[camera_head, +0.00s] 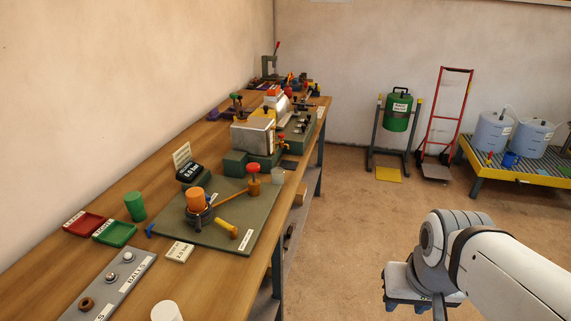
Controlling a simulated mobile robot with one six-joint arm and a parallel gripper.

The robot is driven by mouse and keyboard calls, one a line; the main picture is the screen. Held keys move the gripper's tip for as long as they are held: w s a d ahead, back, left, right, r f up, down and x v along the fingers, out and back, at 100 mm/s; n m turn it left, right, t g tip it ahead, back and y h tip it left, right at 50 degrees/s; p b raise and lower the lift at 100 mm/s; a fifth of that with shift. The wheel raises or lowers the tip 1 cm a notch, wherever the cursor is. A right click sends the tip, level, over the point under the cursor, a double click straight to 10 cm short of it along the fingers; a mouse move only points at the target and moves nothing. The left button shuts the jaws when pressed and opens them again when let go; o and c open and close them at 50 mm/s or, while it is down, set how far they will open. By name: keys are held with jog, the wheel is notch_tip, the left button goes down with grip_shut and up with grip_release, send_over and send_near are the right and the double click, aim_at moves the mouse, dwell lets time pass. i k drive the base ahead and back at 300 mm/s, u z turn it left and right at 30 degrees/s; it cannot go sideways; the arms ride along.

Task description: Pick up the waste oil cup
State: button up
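No cup in view carries a label I can read as waste oil. A small pale cup (277,174) stands at the right edge of the green work mat on the bench. A white cylindrical thing (166,311) is cut off by the bottom edge. A small blue cup-like container (510,159) stands on the yellow-framed pallet at the far right. I cannot tell which of these is the waste oil cup. My gripper (418,305) hangs over the open floor at the lower right, well apart from all of them. Its fingertips are not clearly visible.
The long wooden bench (165,178) runs along the left wall. A green drum (397,113) in a stand, a red hand truck (444,117) and blue drums (491,131) stand behind. The middle floor is clear.

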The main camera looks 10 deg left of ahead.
aim_at(278, 177)
jog(key=z, duration=0.15)
jog(key=i, duration=0.9)
jog(key=u, duration=0.05)
